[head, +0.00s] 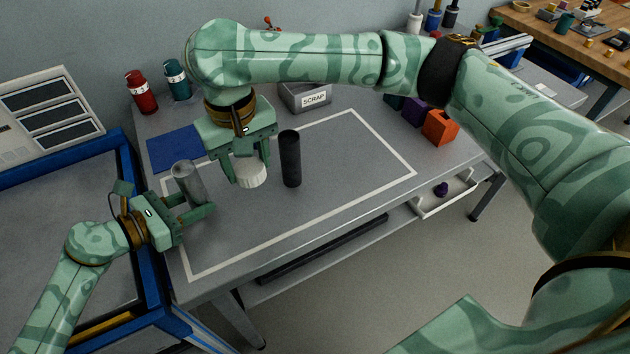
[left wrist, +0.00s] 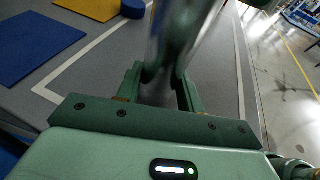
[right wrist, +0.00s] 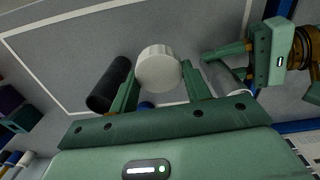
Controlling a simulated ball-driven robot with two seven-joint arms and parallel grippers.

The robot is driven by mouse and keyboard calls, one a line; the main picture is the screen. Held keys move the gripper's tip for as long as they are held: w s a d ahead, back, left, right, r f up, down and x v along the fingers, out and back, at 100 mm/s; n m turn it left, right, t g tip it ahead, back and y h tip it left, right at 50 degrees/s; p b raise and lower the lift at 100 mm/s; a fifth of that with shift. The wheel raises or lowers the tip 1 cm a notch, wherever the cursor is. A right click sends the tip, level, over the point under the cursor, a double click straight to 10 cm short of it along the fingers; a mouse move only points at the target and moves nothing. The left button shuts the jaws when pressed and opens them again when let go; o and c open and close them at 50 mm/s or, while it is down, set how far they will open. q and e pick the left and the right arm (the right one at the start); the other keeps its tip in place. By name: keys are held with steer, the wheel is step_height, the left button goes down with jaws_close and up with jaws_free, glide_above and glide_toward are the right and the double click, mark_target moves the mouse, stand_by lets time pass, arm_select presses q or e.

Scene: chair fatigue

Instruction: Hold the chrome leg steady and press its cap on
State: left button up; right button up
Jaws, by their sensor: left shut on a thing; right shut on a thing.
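The chrome leg (head: 187,180) stands roughly upright, slightly tilted in the head view, at the left end of the grey table. My left gripper (head: 192,204) is shut around its lower part; the leg also rises between the fingers in the left wrist view (left wrist: 182,45). My right gripper (head: 246,164) points down, shut on a white round cap (head: 250,175). The cap shows between the fingertips in the right wrist view (right wrist: 158,68). It is to the right of the chrome leg (right wrist: 224,78) in the head view and apart from it.
A dark upright cylinder (head: 290,158) stands close to the right of my right gripper. A blue mat (head: 174,148), red bottle (head: 141,92), teal bottle (head: 177,80) and SCRAP bin (head: 305,97) are behind. An orange box (head: 439,127) is at right.

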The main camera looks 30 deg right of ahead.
step_height(320, 180, up, 7)
glide_above(182, 167)
steer(key=shift+f+n+t, duration=0.1)
steer(key=shift+n+t, duration=0.3)
steer(key=shift+f, duration=1.85)
steer(key=shift+f, duration=0.15)
steer(key=shift+f, duration=1.4)
steer(key=o, duration=1)
